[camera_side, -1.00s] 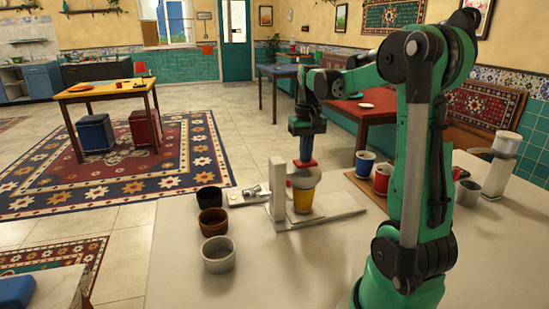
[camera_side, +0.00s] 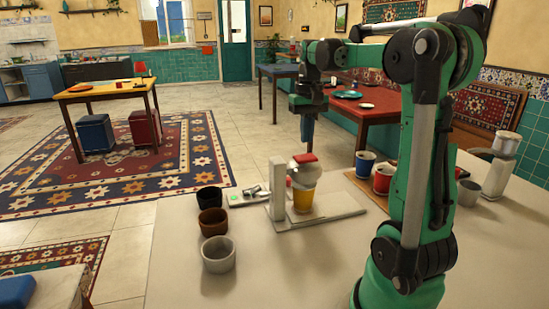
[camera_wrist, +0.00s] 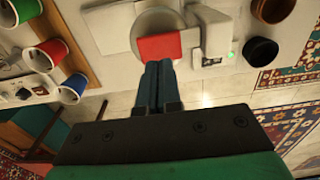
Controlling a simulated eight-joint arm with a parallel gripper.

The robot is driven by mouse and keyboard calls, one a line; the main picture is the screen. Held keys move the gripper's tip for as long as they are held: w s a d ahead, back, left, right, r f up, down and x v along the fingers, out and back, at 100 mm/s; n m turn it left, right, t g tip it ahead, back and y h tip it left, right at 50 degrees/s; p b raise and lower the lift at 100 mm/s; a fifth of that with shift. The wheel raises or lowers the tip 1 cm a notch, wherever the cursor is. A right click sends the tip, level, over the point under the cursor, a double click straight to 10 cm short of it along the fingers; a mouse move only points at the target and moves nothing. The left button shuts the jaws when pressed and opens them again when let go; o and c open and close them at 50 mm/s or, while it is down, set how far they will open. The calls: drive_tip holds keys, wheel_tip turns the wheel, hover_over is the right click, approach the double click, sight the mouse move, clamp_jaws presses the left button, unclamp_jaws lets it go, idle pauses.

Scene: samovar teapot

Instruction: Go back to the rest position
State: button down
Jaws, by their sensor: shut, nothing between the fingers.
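My gripper (camera_side: 307,127) hangs fingers down above the white stand (camera_side: 277,190), shut and empty. A red block-like top (camera_side: 305,158) sits on the pale rounded vessel (camera_side: 306,176) at the stand, apart from and below my fingertips. A yellow cup (camera_side: 303,200) stands on the stand's base under the vessel. In the wrist view my closed fingers (camera_wrist: 159,76) point at the red top (camera_wrist: 160,47), and the vessel is partly hidden under it.
A black cup (camera_side: 208,198), a brown cup (camera_side: 212,222) and a grey cup (camera_side: 218,255) stand in a row on the left. A blue cup (camera_side: 364,165) and a red cup (camera_side: 383,180) stand to the right.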

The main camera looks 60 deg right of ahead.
drive_tip(key=shift+a+r, duration=0.1)
drive_tip(key=w+a+f+n+t, duration=0.1)
drive_tip(key=a+f+n+t, duration=0.1)
drive_tip(key=a, duration=0.6)
drive_tip(key=w+a+f+n+t, duration=0.1)
drive_tip(key=a+n, duration=0.3)
drive_tip(key=a, duration=0.4)
drive_tip(key=w+a+f+n+t, duration=0.1)
drive_tip(key=a+f+n+t, duration=0.1)
drive_tip(key=a, duration=0.6)
drive_tip(key=shift+a+f+n+t, duration=0.2)
drive_tip(key=shift+f+n+t, duration=0.25)
drive_tip(key=shift+t, duration=0.65)
